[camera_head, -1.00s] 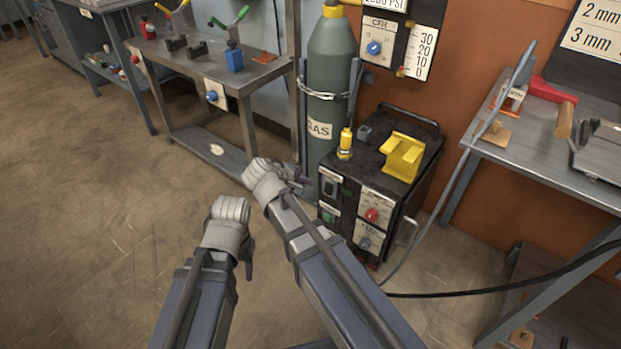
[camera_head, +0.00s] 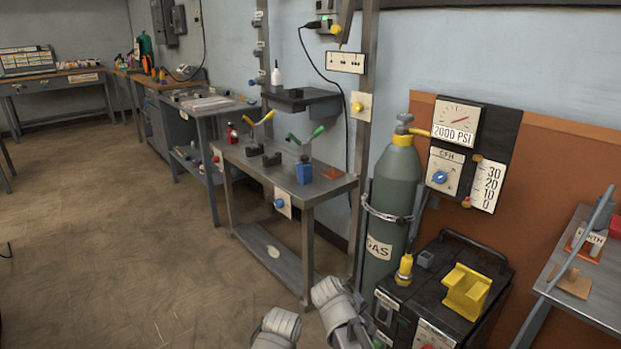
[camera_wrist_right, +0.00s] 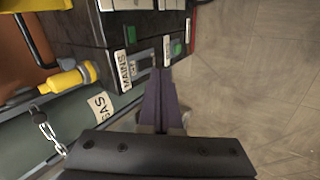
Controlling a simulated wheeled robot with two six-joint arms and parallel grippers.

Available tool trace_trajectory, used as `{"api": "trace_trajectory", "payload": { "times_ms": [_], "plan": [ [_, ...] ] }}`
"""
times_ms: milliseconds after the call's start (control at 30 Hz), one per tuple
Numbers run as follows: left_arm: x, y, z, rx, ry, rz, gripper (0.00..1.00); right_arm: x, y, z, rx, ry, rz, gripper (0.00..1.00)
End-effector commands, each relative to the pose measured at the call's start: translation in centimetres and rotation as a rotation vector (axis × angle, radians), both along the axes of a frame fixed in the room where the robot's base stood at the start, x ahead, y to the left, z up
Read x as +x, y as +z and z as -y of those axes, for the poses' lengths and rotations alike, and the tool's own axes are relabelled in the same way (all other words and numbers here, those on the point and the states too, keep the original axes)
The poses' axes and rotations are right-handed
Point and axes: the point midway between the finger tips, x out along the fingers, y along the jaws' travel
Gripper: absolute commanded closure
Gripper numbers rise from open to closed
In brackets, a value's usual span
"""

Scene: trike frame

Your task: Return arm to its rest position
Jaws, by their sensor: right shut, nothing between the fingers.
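My right gripper (camera_wrist_right: 160,88) is shut and empty in the right wrist view, with its purple fingers together. It points at the black power-source box (camera_wrist_right: 118,28), near its front panel and MAINS label. I cannot tell whether it touches the box. In the head view, the pale wrist of my right arm shows at the bottom, just left of the box.
A chained gas cylinder (camera_head: 391,190) stands behind the box. A yellow cradle (camera_head: 466,290) sits on the box. A metal workbench (camera_head: 262,180) with clamps stands at centre. Another bench (camera_head: 590,290) is at right. The floor (camera_head: 120,240) at left is open.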

Motion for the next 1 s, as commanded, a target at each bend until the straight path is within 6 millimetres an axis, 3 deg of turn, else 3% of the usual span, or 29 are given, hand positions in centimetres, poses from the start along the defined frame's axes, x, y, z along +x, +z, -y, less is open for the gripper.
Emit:
{"api": "trace_trajectory", "payload": {
  "times_ms": [33,200,633,1000],
  "plan": [
    [0.0,0.0,0.0,0.0,0.0,0.0,0.5,-1.6,-0.8,0.9,0.066,-0.057,-0.017,1.0],
    [0.0,0.0,0.0,0.0,0.0,0.0,0.5,-5.0,-2.8,1.4,0.275,-0.215,-0.068,1.0],
    [0.0,0.0,0.0,0.0,0.0,0.0,0.5,-10.1,-4.2,0.5,0.62,-0.466,-0.153,1.0],
    [0.0,2.5,0.0,0.001,-0.002,-0.001,0.5,-12.0,-1.8,-4.6,0.551,-0.344,-0.232,1.0]
  ]
}}
